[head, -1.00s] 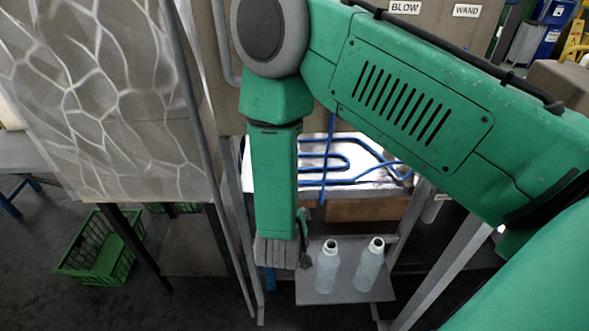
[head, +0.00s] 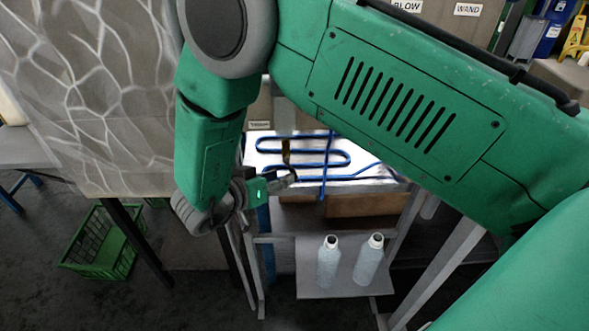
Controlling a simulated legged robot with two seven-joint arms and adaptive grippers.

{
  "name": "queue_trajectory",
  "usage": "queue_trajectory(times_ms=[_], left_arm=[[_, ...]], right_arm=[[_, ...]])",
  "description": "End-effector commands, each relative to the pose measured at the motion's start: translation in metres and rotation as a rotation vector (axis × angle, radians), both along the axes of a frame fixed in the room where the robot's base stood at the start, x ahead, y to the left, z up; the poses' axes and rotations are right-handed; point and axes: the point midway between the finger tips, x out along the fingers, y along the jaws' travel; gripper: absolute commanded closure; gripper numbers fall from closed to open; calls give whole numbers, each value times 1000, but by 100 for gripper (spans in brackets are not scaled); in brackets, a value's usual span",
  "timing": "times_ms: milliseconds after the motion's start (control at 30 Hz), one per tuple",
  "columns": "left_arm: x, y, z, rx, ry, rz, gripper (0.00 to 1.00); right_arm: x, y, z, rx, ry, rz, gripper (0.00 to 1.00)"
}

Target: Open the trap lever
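My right arm comes in from the right, bends at the elbow and reaches down to its wrist at left of centre. My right gripper (head: 289,179) points right, in front of the bench with the blue tubing (head: 325,160). Its fingers are small and dark, and I cannot tell whether they are open or shut. A grey vertical pipe (head: 284,118) with a small dark and yellowish fitting (head: 286,151) hangs just above the gripper. I cannot tell whether this fitting is the trap lever. My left gripper is not in view.
Two translucent bottles (head: 328,262) (head: 368,260) stand open on a low grey shelf (head: 318,289). A green crate (head: 103,244) is on the floor at left. A patterned panel (head: 90,90) blocks the upper left. Metal frame posts stand beside the shelf.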

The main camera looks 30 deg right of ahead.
Motion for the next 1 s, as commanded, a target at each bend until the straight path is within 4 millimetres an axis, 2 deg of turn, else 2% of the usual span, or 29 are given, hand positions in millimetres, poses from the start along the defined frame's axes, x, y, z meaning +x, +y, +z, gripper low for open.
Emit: queue_trajectory(times_ms=[100,300,500,733,800,833,1000], left_arm=[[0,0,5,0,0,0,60],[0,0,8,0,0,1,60],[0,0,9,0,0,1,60],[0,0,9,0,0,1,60],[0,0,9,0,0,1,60],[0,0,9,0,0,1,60],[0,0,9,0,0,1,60]], right_arm=[[6,-22,-8,-1,0,-2,68],[13,-47,-19,-1,1,-1,68],[15,-57,-23,3,1,-1,68],[15,-56,-23,1,0,1,68],[15,-55,-23,1,0,1,92],[15,-55,-23,1,0,1,100],[15,-55,-23,2,0,1,100]])
